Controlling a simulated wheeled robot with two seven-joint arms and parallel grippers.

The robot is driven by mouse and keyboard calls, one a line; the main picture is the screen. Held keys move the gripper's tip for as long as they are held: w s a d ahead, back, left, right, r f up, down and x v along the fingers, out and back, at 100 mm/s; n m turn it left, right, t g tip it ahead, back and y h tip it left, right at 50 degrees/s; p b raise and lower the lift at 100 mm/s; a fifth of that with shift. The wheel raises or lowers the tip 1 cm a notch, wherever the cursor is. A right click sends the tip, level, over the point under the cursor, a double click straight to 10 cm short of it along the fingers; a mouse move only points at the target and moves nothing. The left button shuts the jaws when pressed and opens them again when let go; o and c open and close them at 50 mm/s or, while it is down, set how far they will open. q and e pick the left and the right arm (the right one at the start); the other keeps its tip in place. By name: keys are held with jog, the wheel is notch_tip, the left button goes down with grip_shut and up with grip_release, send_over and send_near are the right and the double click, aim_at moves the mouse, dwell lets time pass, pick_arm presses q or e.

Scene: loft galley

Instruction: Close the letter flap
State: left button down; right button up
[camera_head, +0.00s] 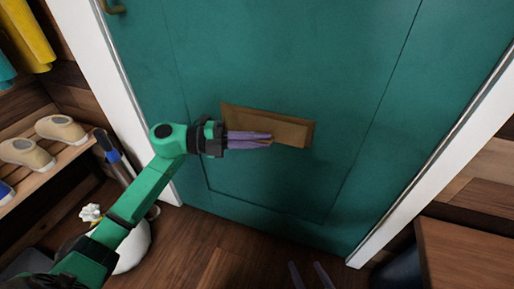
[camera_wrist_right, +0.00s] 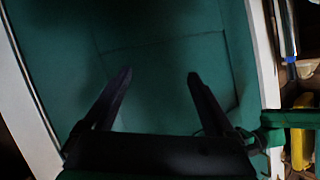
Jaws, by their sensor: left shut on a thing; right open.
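The brass letter flap (camera_head: 291,132) is set in a teal door (camera_head: 290,60) in the head view. Its lighter plate appears to stand out slightly from its frame, but I cannot tell the exact angle. My left gripper (camera_head: 269,138) reaches in from the left, its purple fingers across the middle of the flap. It is shut on the flap's lower part; the fingers hide the exact contact. My right gripper (camera_head: 311,273) shows only its fingertips at the bottom of the head view. In the right wrist view it (camera_wrist_right: 159,77) is open and empty, facing the lower door.
A shelf with pale shoes (camera_head: 60,129) stands at the left, with a white pot-like object (camera_head: 134,248) on the floor near my left arm. A wooden cabinet (camera_head: 470,250) is at the lower right. The floor before the door's middle is clear.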

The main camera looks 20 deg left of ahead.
jog(key=w+d+r+t+y+b, duration=0.1)
jog(key=w+r+t+b, duration=0.1)
jog(key=w+r+t, duration=0.35)
jog(key=w+r+t+b, duration=0.2)
jog(key=w+r, duration=0.4)
jog(key=r, duration=0.5)
pick_arm(q)
jog(key=shift+w+f+m+t+h+b, duration=0.15)
jog(key=shift+w+m+h+b, duration=0.1)
jog(key=shift+m, duration=0.35)
jog(key=shift+w+f+m+t+h+b, duration=0.15)
jog(key=shift+w+m+h, duration=0.15)
jog(key=shift+m, duration=0.3)
jog(key=shift+w+f+m+h+b, duration=0.15)
jog(key=shift+w+m+h+b, duration=0.1)
jog(key=shift+m, duration=0.35)
pick_arm(e)
notch_tip(320, 180, up, 18)
jog(key=d+n+t+y, duration=0.2)
jog(key=t, duration=0.3)
jog(key=shift+d+r+y, duration=0.15)
jog(key=shift+d+y, duration=0.05)
jog(key=shift+y, duration=0.1)
pick_arm(q)
jog(key=c, duration=1)
grip_release()
jog(key=shift+o, duration=0.2)
jog(key=shift+s+f, duration=0.1)
